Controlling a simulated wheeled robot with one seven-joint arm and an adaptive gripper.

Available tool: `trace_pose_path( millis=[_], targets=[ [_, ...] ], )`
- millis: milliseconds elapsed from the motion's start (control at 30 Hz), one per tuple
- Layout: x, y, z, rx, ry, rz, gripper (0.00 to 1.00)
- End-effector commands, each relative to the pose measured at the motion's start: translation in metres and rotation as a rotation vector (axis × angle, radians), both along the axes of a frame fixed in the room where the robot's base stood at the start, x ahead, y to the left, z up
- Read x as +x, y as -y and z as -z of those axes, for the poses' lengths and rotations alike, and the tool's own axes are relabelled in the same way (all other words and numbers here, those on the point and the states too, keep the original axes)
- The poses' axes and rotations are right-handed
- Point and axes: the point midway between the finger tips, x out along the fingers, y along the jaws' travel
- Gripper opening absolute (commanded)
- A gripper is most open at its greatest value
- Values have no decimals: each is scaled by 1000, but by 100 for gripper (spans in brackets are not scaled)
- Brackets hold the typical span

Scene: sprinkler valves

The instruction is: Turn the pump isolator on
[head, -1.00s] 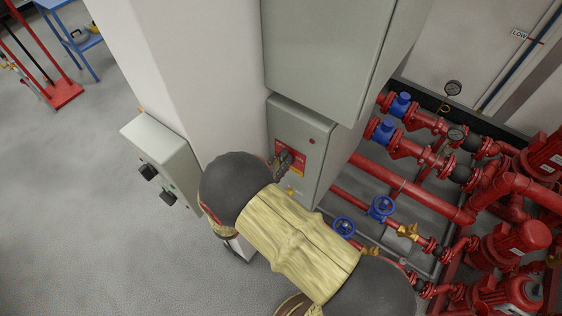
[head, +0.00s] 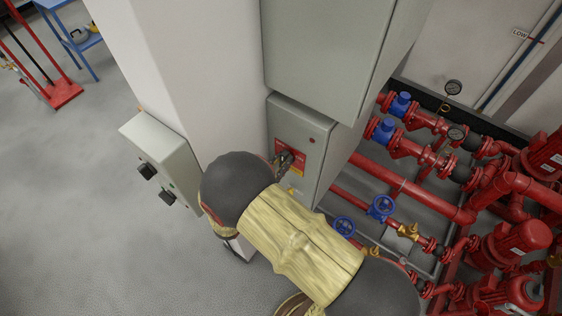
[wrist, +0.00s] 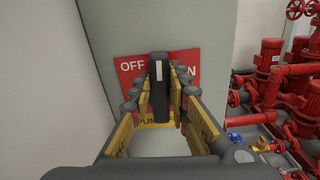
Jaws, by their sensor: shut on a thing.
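The pump isolator is a black handle (wrist: 160,85) with a white mark, on a red plate (wrist: 130,68) with a yellow label below, on the front of a small grey box (head: 312,132). In the wrist view the handle stands upright between "OFF" on the left and a partly covered "ON" on the right. My gripper (wrist: 160,98) is shut on the handle, one finger on each side. In the head view the red plate (head: 297,148) shows past my arm, and my gripper (head: 282,163) reaches it from the lower left.
A large grey cabinet (head: 325,50) hangs above the isolator box. A grey box with two black knobs (head: 160,160) is on the left of the white column (head: 185,70). Red pipes and pumps (head: 515,240) with blue valve wheels (head: 380,207) fill the right.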

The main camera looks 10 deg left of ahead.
Motion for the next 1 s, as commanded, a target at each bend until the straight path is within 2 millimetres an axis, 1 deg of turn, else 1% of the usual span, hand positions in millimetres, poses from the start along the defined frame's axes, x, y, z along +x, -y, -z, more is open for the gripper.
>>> trace_pose_path(
  millis=[267,1000],
  targets=[
    [-2,6,4,192,78,-1,0],
    [-10,24,20,843,348,0,0]
  ],
)
